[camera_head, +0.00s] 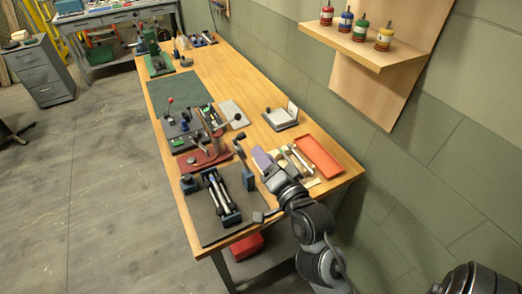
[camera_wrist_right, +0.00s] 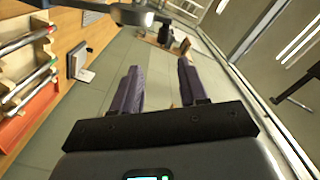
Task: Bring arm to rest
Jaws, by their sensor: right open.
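My right arm (camera_head: 310,222) reaches in from the lower right in the head view, over the near end of the wooden workbench (camera_head: 245,80). Its gripper (camera_head: 262,158) has purple fingers and is above the bench, left of the orange tray (camera_head: 318,156). In the right wrist view the two purple fingers (camera_wrist_right: 160,82) stand apart with nothing between them, so the gripper is open and empty. The fingers there point across open space away from the bench. My left gripper does not show in either view.
A dark mat with a rail fixture (camera_head: 218,193) lies left of my gripper. A red-based lever press (camera_head: 205,152) stands behind it. A wall shelf (camera_head: 350,46) with several coloured spools overhangs the right side. A red box (camera_head: 246,246) is under the bench.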

